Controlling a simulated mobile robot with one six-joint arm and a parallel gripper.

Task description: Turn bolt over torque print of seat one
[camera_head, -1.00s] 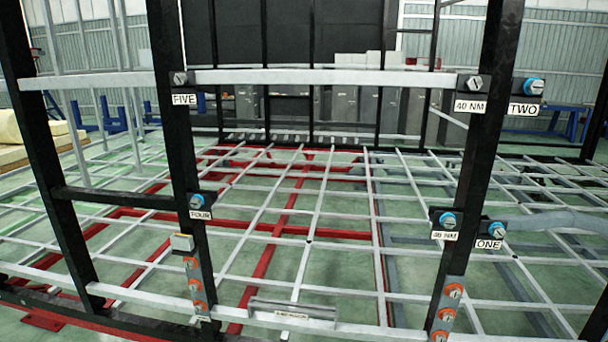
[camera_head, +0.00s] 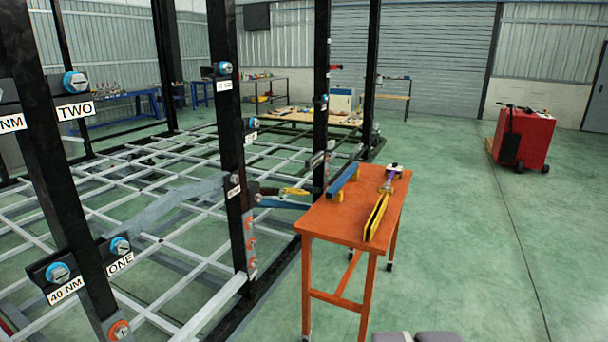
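The ONE label (camera_head: 119,263) is on a black bracket on the upright post at the lower left. A blue-ringed bolt (camera_head: 120,246) sits just above it. To its left, on the same bracket, a torque print (camera_head: 66,290) that appears to read 40 NM lies under another blue-ringed bolt (camera_head: 57,272). Both bolts are seated in the bracket. How tight they are cannot be told. My gripper is not in view, and nothing touches these bolts.
An orange table (camera_head: 335,225) stands right of the frame, with yellow and blue tools on it. The TWO label (camera_head: 75,111) and its bolt (camera_head: 75,83) are higher on the left. A red cart (camera_head: 523,138) stands far right. Green floor (camera_head: 470,240) is clear between.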

